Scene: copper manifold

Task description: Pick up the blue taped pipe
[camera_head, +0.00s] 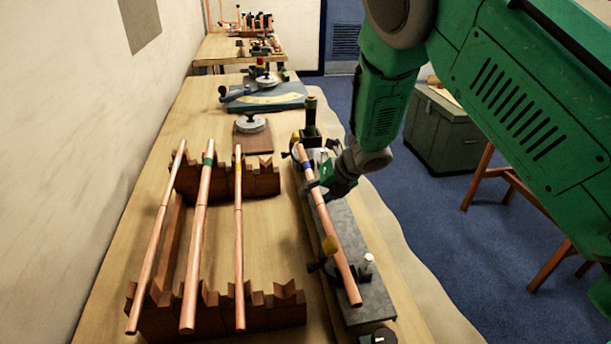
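The blue taped pipe (335,243) is a copper tube lying lengthwise over a grey metal fixture (375,292) at the right of the bench. Its dark blue band (306,167) is near the far end. My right gripper (317,184) is at the pipe's far part, just on the near side of the band. Its fingers are at the tube, but whether they are closed on it is too small to tell. My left gripper is out of view.
Three more copper pipes, one green-banded (199,228) and one yellow-banded (239,238), rest on notched wooden racks (258,311) at left. A gauge on a wooden block (252,139) and a blue tool (265,97) stand farther back. A green chest (449,131) stands right.

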